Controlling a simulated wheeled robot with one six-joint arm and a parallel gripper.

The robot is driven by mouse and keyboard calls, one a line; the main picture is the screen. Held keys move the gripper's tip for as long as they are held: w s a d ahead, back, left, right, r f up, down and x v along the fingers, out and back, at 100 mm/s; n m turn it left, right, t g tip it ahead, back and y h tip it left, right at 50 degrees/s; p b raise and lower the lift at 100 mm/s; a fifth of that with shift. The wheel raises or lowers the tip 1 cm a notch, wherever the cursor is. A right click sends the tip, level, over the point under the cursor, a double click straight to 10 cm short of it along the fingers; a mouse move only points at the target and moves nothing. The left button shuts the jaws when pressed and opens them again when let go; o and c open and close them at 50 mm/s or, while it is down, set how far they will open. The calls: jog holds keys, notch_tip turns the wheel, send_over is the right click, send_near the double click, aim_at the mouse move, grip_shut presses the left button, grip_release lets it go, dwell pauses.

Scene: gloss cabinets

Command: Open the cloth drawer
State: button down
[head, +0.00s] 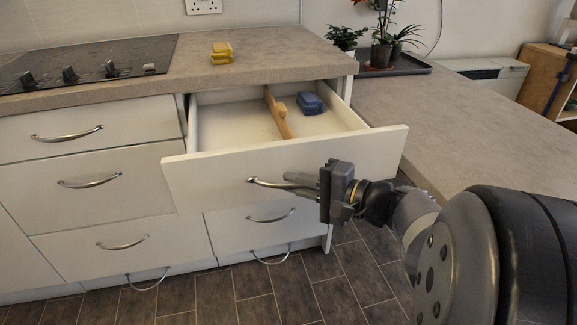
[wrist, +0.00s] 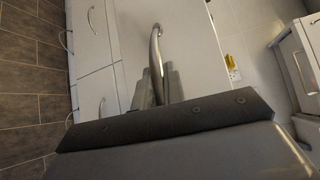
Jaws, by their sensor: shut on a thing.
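The cloth drawer (head: 225,172) is the top drawer at the right end of the cabinets, and it stands pulled well out. Inside it lie a folded blue cloth (head: 311,103) and a wooden divider (head: 279,112). My gripper (head: 290,183) is shut on the drawer's curved metal handle (head: 256,182) at the handle's right part. The wrist view also shows the handle (wrist: 155,45) running between my two fingers (wrist: 160,85). The fingers hide part of the handle.
A folded yellow cloth (head: 221,53) lies on the counter (head: 262,55) above, right of a black hob (head: 90,62). Potted plants (head: 382,52) stand on a dark tray at the back right. Closed drawers (head: 90,182) are at the left. The tiled floor (head: 250,300) in front is clear.

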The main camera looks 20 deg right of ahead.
jog(key=s, duration=0.6)
jog(key=c, duration=1.5)
grip_release()
jog(key=shift+p+v, duration=1.15)
jog(key=shift+v, duration=4.25)
jog(key=shift+w, duration=0.1)
jog(key=shift+b+x, duration=1.1)
jog(key=shift+x, duration=4.25)
